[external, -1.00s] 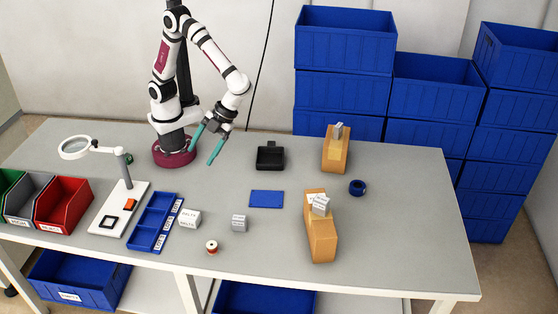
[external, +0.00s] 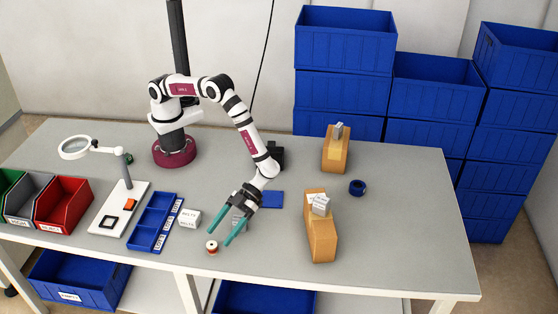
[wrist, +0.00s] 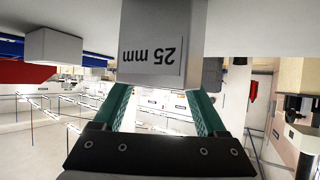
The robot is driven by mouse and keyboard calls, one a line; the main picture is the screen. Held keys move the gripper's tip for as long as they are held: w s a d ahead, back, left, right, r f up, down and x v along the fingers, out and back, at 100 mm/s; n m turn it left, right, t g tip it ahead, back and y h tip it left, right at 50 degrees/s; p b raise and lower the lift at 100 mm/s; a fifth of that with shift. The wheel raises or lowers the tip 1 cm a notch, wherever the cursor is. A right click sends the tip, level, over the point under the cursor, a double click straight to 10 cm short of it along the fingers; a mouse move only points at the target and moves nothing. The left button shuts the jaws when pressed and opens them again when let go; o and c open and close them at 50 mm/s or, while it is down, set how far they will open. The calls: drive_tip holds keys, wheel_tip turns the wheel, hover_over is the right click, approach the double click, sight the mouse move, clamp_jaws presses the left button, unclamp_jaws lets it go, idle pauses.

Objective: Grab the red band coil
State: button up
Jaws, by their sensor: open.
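The red band coil (external: 212,246) is a small spool with a cream-coloured body and a red band, standing on the table near its front edge. My gripper (external: 221,237) is open, with its teal fingers pointing down and to the left, close beside the coil on its right. I cannot tell whether a finger touches it. In the wrist view my gripper (wrist: 160,98) shows both fingers spread with a grey block marked "25 mm" (wrist: 160,45) beyond them. I cannot make out the coil in the wrist view.
A white labelled box (external: 190,218) and a blue compartment tray (external: 143,245) stand left of the gripper. The grey block (external: 239,221) is partly hidden behind the fingers. A blue mat (external: 271,199) and orange feeder (external: 320,240) lie to the right.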

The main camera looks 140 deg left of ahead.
sight(214, 245)
drive_tip(key=x, duration=0.3)
drive_tip(key=shift+w+d+f, duration=0.1)
drive_tip(key=shift+d+f, duration=0.2)
clamp_jaws()
